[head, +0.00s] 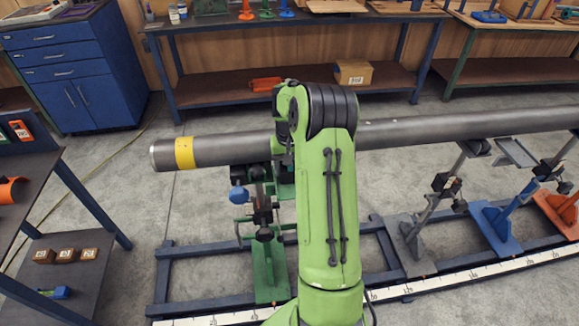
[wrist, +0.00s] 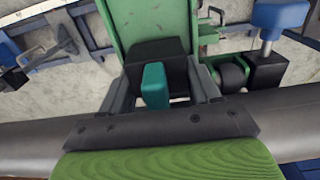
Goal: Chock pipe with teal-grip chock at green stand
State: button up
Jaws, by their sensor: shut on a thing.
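The grey pipe (head: 225,148), with a yellow band near its left end, lies across several stands. The green stand (head: 268,275) is under its left part, and its green channel shows in the wrist view (wrist: 150,22). My gripper (wrist: 160,92) is shut on the teal-grip chock (wrist: 155,84), whose black block sits just beyond the fingertips, against or just above the green channel. In the wrist view the pipe (wrist: 295,110) runs beneath my gripper, close to the chock. Whether they touch is not clear. In the head view my arm hides the chock and gripper.
A blue knob (head: 238,194) and clamp parts stick out beside the green stand. Grey (head: 410,245), blue (head: 497,228) and orange (head: 560,212) stands are to the right on the blue rail frame. A dark shelf (head: 75,285) with small blocks is at left.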

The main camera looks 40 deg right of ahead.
jog(key=shift+w+d+p, duration=0.35)
jog(key=shift+w+p, duration=0.1)
jog(key=shift+w, duration=0.1)
jog(key=o, duration=1.3)
jog(key=shift+c, duration=0.2)
jog(key=shift+s+a+r+p, duration=0.1)
jog(key=shift+s+r+p, duration=0.05)
jog(key=shift+r+p, duration=0.85)
jog(key=shift+s+a+r+p, duration=0.15)
jog(key=shift+r+p, duration=0.5)
jog(key=shift+r, duration=0.7)
jog(key=shift+s+a+r+p, duration=0.1)
jog(key=shift+s+r+p, duration=0.05)
jog(key=shift+r+p, duration=0.85)
jog(key=shift+r, duration=0.1)
